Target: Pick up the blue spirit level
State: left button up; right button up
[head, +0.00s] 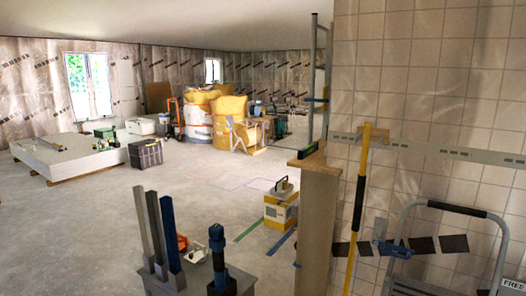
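A tall dark blue bar (171,235), which looks like a spirit level, stands upright beside two grey metal bars (148,232) at the lower left centre of the head view. Their lower ends meet a grey box-like surface (203,279). Neither of my grippers shows.
A blue and black tool (217,255) stands on the grey surface. A yellow box (281,208) stands on the floor beyond. A yellow and black pole (359,200) and a folding ladder (450,212) stand by the tiled wall at right. The left-centre floor is open.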

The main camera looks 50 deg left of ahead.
aim_at(304, 152)
jog(key=u, duration=1.25)
jog(key=i+j+u, duration=0.3)
jog(key=u, duration=0.2)
jog(key=i+j+u, duration=0.65)
jog(key=u, duration=0.3)
jog(key=i+u, duration=0.8)
jog(key=i, duration=1.4)
jog(key=i+l+z, duration=0.1)
jog(key=i+z, duration=0.35)
jog(key=i, duration=0.15)
jog(key=i+j+z, duration=0.1)
jog(key=i+z, duration=0.35)
jog(key=i+j+z, duration=0.35)
jog(key=i+z, duration=0.15)
jog(key=i, duration=0.15)
jog(key=i+l+z, duration=0.25)
jog(key=i+z, duration=0.2)
jog(key=i+l+z, duration=0.15)
jog(key=i+z, duration=0.7)
jog(key=i+j+z, duration=0.2)
jog(key=i+z, duration=0.25)
jog(key=k, duration=0.1)
